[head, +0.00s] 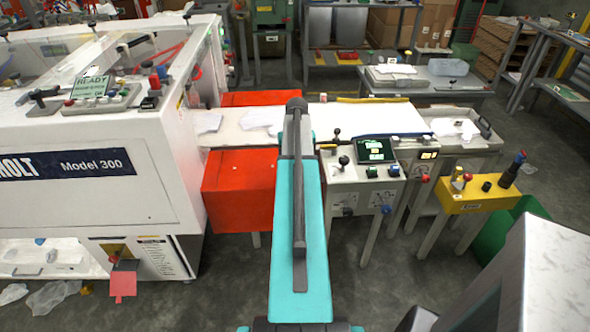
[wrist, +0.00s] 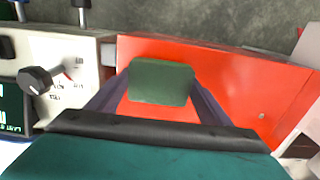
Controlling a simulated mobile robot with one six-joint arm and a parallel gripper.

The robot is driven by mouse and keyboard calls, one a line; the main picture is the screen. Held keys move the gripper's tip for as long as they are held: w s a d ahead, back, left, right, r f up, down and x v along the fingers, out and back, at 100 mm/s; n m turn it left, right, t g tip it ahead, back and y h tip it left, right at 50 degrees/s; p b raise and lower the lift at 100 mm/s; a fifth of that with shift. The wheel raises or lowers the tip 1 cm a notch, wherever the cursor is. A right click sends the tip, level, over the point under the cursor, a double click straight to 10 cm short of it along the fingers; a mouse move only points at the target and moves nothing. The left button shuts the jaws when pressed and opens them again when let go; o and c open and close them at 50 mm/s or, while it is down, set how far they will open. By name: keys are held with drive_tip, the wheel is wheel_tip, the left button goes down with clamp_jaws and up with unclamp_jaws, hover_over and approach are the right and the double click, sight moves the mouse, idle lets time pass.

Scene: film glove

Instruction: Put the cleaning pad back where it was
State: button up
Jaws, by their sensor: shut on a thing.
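The cleaning pad, a dark green block, shows in the wrist view (wrist: 160,82). My gripper (wrist: 158,92) is shut on it, with one dark finger at each side of the pad. Behind the pad in the wrist view is the orange-red surface of a machine housing (wrist: 240,90), and I cannot tell whether the pad touches it. In the head view my own teal arm hides the gripper and the pad.
The large white machine (head: 90,190) stands at the left. The orange housing (head: 238,190) sits beside it, under a pale conveyor bed (head: 232,136). A control panel (head: 372,150) is right of my arm, and a yellow control box (head: 478,196) stands farther right.

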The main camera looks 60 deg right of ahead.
drive_tip(key=shift+f, duration=0.65)
drive_tip(key=shift+f, duration=0.1)
drive_tip(key=o, duration=1.1)
wheel_tip(320, 180, up, 12)
drive_tip(key=b, duration=0.2)
idle(0.8)
